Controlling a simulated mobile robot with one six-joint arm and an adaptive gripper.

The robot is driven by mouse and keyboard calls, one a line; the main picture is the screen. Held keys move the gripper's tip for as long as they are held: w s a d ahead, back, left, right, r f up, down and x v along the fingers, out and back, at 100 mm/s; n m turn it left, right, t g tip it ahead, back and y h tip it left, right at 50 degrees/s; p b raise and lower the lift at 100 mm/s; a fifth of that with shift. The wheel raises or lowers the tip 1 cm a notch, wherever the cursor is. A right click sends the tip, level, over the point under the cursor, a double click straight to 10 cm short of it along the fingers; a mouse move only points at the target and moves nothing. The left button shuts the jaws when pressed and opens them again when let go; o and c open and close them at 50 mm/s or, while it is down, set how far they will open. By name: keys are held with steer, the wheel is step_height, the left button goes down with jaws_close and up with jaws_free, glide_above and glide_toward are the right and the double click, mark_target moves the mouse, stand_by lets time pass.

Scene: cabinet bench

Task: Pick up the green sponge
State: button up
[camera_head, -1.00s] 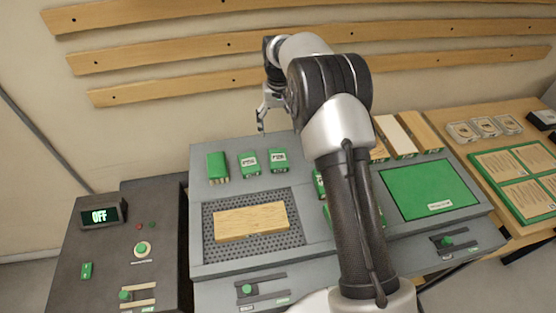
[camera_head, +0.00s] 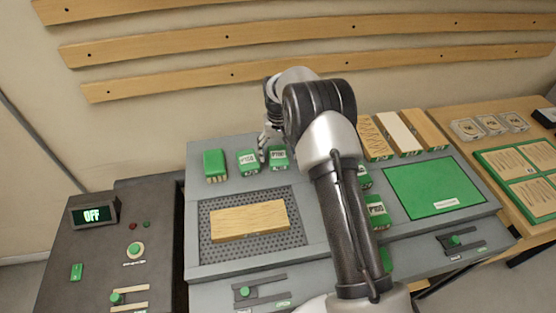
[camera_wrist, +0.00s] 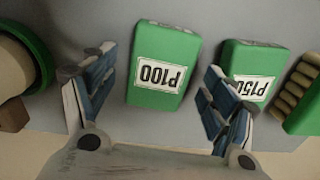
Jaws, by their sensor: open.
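Several green blocks with white labels lie on the grey bench; I cannot tell which one the task calls the sponge. In the wrist view, the green block labelled P100 (camera_wrist: 163,85) lies between the two fingers of my open, empty gripper (camera_wrist: 158,66). It also shows in the head view (camera_head: 278,159), beneath my gripper (camera_head: 268,150). A second green block, labelled P150 (camera_wrist: 252,62), lies right beside it in the wrist view, partly behind a finger. In the head view it is the block to the left (camera_head: 248,161).
A green brush (camera_head: 215,164) lies left of the blocks. A wooden board (camera_head: 250,221) rests on the perforated plate (camera_head: 292,242). More green blocks (camera_head: 376,212) lie right of my arm, by a green mat (camera_head: 432,187). Wooden pieces (camera_head: 400,133) lie behind the mat.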

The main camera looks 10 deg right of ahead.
mark_target(278, 154)
steer(key=shift+c, duration=0.4)
steer(key=c, duration=0.9)
steer(key=shift+c, duration=0.2)
step_height(278, 154, up, 20)
steer(key=p, duration=0.5)
